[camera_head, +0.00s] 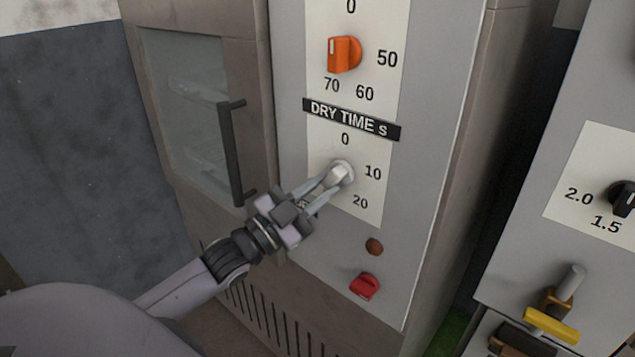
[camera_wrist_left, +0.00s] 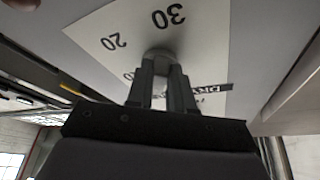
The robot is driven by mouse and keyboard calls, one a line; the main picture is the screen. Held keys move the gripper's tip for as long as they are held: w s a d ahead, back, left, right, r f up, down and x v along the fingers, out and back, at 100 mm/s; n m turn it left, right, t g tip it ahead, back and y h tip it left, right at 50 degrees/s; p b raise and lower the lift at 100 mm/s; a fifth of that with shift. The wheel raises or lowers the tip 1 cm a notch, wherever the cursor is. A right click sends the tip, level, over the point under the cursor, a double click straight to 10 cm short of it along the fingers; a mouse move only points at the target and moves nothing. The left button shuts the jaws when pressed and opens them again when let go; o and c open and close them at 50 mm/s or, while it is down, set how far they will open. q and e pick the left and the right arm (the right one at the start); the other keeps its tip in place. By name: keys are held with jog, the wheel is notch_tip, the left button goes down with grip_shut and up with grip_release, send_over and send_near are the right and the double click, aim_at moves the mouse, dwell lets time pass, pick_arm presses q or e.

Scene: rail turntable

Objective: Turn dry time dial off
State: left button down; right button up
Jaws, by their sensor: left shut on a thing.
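The dry time dial (camera_head: 342,170) is a pale grey knob on a white scale plate, below the black "DRY TIME s" label (camera_head: 351,118). The numbers 0, 10 and 20 show around it in the head view. My left gripper (camera_head: 335,180) is shut on the dial, its two fingers on either side of the knob. In the left wrist view the fingers (camera_wrist_left: 163,75) reach up to the round dial (camera_wrist_left: 160,54), with 20 and 30 beside it. The fingers hide most of the dial, so its pointer setting cannot be told. My right gripper is not in view.
An orange dial (camera_head: 343,54) sits above on the same panel. A brown round button (camera_head: 374,246) and a red switch (camera_head: 365,286) sit below. A cabinet door with a dark handle (camera_head: 231,152) stands to the left. Another panel with a black knob (camera_head: 623,198) stands right.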

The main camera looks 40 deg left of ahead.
pick_arm(q)
jog(key=n+y, duration=0.1)
jog(key=n+p, duration=0.1)
jog(key=n, duration=0.1)
jog(key=n+t+y, duration=0.1)
jog(key=n, duration=0.1)
jog(key=shift+d+f+y, duration=0.1)
jog(key=shift+d+y, duration=0.2)
jog(key=shift+d, duration=0.05)
jog(key=shift+s+d+f+n+t+y+p, duration=0.15)
jog(key=shift+n+y, duration=0.15)
jog(key=shift+n, duration=0.45)
jog(key=shift+w+d+r+n+t+y+p, duration=0.1)
jog(key=shift+n+y+p, duration=0.15)
jog(key=shift+n, duration=0.45)
jog(key=shift+s+d+f+n+t+y+p, duration=0.1)
jog(key=shift+n+y, duration=0.25)
jog(key=shift+n, duration=0.4)
jog(key=c, duration=1)
grip_release()
jog(key=b+v, duration=0.1)
jog(key=v, duration=0.6)
jog(key=shift+b, duration=0.4)
